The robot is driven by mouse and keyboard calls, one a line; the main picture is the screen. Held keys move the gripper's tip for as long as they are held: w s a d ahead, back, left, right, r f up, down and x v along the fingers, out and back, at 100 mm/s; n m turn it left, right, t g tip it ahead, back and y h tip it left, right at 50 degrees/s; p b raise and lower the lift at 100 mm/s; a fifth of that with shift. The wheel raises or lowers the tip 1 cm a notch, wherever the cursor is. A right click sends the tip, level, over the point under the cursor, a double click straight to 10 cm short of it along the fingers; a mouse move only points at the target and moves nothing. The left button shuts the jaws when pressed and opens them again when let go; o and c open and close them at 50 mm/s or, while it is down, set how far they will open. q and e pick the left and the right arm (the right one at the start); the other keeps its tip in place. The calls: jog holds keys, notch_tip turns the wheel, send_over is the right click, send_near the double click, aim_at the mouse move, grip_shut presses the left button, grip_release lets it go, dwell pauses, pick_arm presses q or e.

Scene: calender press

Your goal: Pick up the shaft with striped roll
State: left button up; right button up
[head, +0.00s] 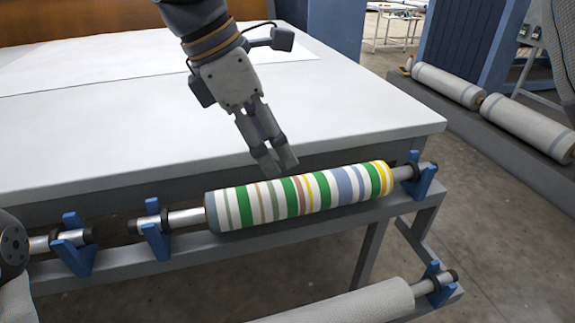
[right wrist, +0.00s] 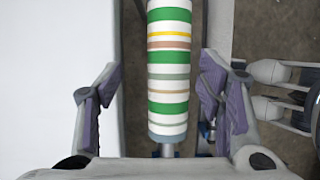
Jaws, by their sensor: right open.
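The striped roll (head: 300,197) has green, white, blue, brown and yellow bands. Its metal shaft (head: 187,217) sticks out at both ends and rests in a left blue bracket (head: 155,240) and a right blue bracket (head: 424,180) along the table's front edge. My right gripper (head: 275,165) is above the roll, just behind its middle in the head view, fingers pointing down. In the right wrist view the roll (right wrist: 168,88) lies between the two spread fingers (right wrist: 160,85), with nothing gripped.
A white-topped table (head: 130,125) stands behind the roll. Another blue bracket (head: 73,250) holds a shaft at the left. A plain roll (head: 350,305) lies lower in front, and grey rolls (head: 447,86) lie at the right. Concrete floor shows between.

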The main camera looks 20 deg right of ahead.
aim_at(297, 181)
jog(key=f, duration=0.1)
jog(key=s+d+f, duration=0.1)
jog(key=f, duration=0.1)
jog(key=shift+s+d+f, duration=0.15)
jog(key=shift+s+d, duration=0.15)
jog(key=shift+d, duration=0.05)
jog(key=x, duration=0.6)
jog(key=shift+d+f, duration=0.25)
jog(key=shift+d, duration=0.2)
jog(key=shift+w+f, duration=0.15)
jog(key=shift+f, duration=0.1)
jog(key=c, duration=1.3)
